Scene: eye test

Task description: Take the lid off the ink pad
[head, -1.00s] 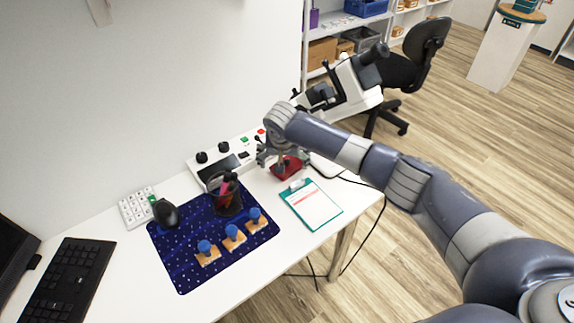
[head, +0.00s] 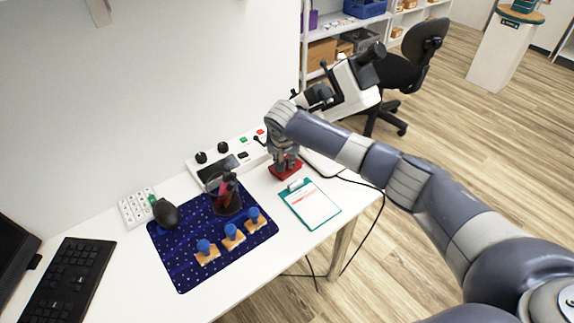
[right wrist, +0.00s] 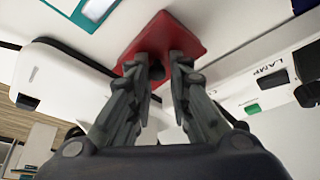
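The ink pad's red lid (head: 287,173) is near the back right of the white table, just behind the clipboard. In the right wrist view the flat red lid (right wrist: 165,30) lies under my fingertips, with a small dark knob-like part (right wrist: 157,70) between them. My right gripper (head: 284,160) points down over it; in the wrist view its two fingers (right wrist: 158,65) have come in on either side of that dark part and look shut on it. The pad beneath the lid is hidden. My left gripper is out of view.
A clipboard (head: 313,206) lies in front of the ink pad. A white control panel (head: 213,166) and a microscope (head: 345,88) stand close by. A dark blue mat (head: 185,265) holds several stamps and a dark cup (head: 228,204). The front table edge is clear.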

